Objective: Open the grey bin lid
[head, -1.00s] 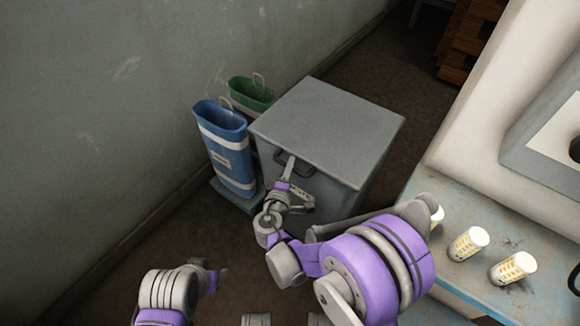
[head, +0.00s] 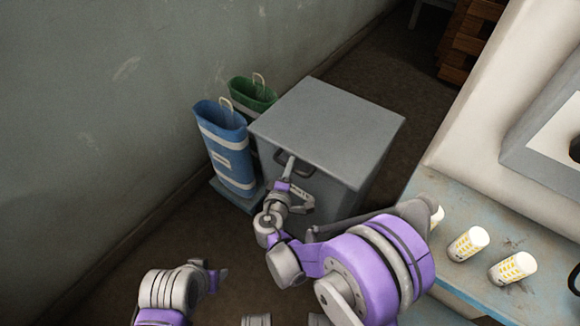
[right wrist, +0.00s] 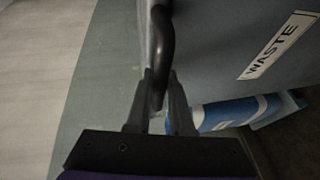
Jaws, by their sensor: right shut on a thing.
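The grey bin (head: 322,200) stands by the wall with its flat grey lid (head: 330,118) down on it. A dark handle (head: 281,162) sits at the lid's front edge; in the right wrist view the handle (right wrist: 163,50) is a dark curved bar. My right gripper (head: 289,168) is at this handle and shut on it; in the right wrist view its fingers (right wrist: 157,95) stand on both sides of the bar. A "WASTE" label (right wrist: 281,45) shows on the bin's front. My left arm shows at the lower left of the head view; its jaws are too unclear to read.
A blue sack (head: 228,155) and a green sack (head: 254,95) stand left of the bin, close to it. A worn table (head: 450,205) with white-and-yellow cups (head: 468,244) is at the right. The floor left of my right arm is clear.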

